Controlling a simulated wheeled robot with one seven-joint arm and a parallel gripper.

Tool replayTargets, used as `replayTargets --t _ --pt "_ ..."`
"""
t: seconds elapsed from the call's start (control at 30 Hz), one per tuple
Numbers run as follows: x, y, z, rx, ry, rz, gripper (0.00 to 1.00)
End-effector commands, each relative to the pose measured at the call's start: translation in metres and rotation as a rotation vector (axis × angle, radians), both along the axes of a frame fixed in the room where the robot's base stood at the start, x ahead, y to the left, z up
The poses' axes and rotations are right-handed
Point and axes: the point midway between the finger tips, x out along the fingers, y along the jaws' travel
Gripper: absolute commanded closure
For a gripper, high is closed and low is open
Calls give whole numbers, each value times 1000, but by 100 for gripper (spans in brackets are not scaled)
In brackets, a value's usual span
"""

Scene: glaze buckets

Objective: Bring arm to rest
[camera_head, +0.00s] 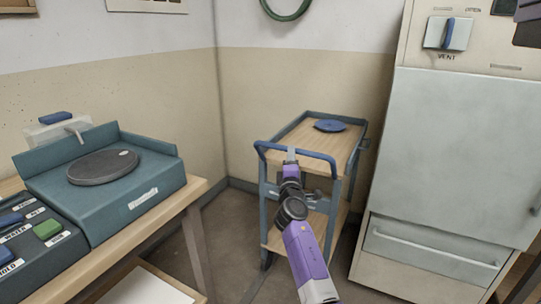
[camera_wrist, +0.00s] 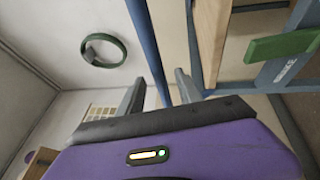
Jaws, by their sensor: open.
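My purple arm reaches away from me toward the blue-framed cart (camera_head: 313,137). My gripper (camera_head: 291,155) is at the cart's near side, by its handle rail. In the wrist view my gripper (camera_wrist: 161,88) has its two grey fingers apart with nothing held between them. A blue cart rail passes behind the fingers there. I cannot tell whether the fingers touch the rail.
A blue disc-shaped lid (camera_head: 330,125) lies on the cart's wooden top. A teal wheel machine (camera_head: 150,200) and button panel (camera_head: 40,240) stand on the left bench. A grey cabinet (camera_head: 455,150) stands right. A green brake lever (camera_wrist: 283,46) shows on the cart.

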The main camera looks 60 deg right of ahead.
Motion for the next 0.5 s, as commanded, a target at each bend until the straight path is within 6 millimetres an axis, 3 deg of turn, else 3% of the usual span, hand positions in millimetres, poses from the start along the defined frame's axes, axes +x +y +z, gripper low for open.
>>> replayTargets --t 0.33,0.43,0.5 --pt "1 4 -5 7 -2 10 59" --pt "4 24 -24 36 -13 51 59" --pt "6 48 -46 74 -29 102 59"
